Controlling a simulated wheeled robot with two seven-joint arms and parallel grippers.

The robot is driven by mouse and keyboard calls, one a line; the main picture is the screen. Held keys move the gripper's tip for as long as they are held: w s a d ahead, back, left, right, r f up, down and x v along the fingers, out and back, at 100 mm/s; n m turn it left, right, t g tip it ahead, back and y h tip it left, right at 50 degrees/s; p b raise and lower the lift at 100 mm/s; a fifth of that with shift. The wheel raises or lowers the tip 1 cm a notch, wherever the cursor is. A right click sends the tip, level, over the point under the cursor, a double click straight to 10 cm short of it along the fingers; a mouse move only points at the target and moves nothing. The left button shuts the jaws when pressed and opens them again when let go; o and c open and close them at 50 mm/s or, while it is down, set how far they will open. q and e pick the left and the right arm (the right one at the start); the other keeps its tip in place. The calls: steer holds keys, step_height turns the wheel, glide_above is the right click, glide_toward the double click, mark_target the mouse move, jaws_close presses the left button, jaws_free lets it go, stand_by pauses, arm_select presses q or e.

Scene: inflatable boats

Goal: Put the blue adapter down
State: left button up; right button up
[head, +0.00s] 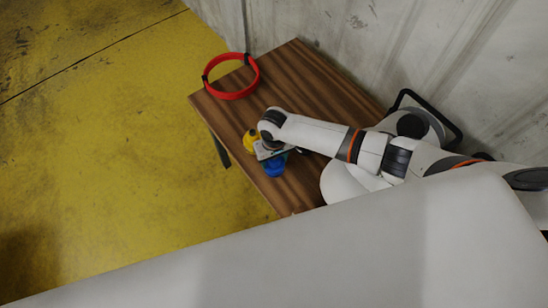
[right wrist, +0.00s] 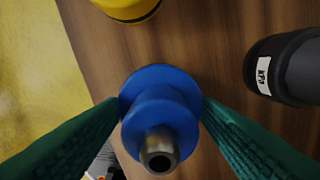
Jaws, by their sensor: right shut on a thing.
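The blue adapter (head: 274,168) is at the front left part of the wooden table (head: 318,92), under my right gripper (head: 268,154). In the right wrist view the blue adapter (right wrist: 160,108) is between the two green fingers of my right gripper (right wrist: 160,112), which touch its sides. Its metal tube end points toward the camera. I cannot tell whether its underside touches the table. My left gripper is not in view.
A yellow thing (head: 249,141) stands close beside the blue adapter, also seen in the wrist view (right wrist: 128,6). A black cylinder with a white label (right wrist: 285,68) lies to the right there. A red ring (head: 231,77) is at the table's far left corner. A wall stands behind.

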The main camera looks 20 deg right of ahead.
steer(key=shift+f, duration=0.15)
steer(key=o, duration=1)
steer(key=shift+o, duration=0.2)
step_height(320, 180, up, 12)
steer(key=shift+r+p, duration=0.2)
steer(key=shift+p, duration=0.2)
